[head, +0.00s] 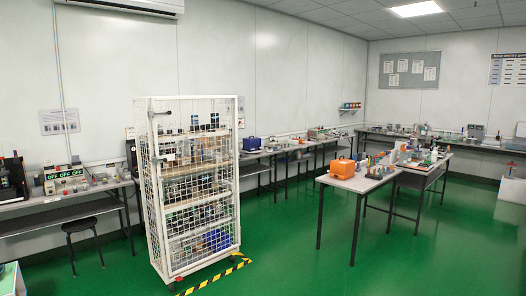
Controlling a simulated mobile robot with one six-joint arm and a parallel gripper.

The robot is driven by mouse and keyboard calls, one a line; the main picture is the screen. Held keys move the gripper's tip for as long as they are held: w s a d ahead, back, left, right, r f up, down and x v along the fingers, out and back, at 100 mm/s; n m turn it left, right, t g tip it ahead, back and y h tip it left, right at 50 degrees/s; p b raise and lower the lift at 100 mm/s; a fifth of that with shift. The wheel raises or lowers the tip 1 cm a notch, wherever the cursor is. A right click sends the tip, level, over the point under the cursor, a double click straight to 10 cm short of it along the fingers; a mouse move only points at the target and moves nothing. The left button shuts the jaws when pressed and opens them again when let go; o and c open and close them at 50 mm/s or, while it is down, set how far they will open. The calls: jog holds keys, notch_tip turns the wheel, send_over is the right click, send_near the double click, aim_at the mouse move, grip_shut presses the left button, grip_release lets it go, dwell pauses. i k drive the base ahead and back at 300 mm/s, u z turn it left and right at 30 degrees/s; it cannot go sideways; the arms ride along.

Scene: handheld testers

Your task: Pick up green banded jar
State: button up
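I cannot make out a green banded jar for certain at this distance. A table on the right (345,182) carries many small items, with some green among them, too small to tell apart. Jars or bottles also stand behind the mesh of a white wire cage cabinet (152,200), and their bands and colours cannot be read. My gripper is not in view.
An orange case (342,168) sits on the right table's near end. A black stool (80,228) stands at left, before a wall bench (30,200). Yellow-black floor tape (215,277) runs by the cage. Open green floor (300,265) lies between cage and table.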

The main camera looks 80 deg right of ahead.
aim_at(427, 159)
jog(key=z, duration=3.1)
jog(key=k, duration=0.9)
jog(key=u, duration=0.7)
jog(key=k, duration=0.45)
jog(key=u, duration=0.1)
jog(key=i, duration=1.45)
jog(key=z, duration=1.45)
jog(key=i, duration=1.6)
jog(key=z, duration=0.45)
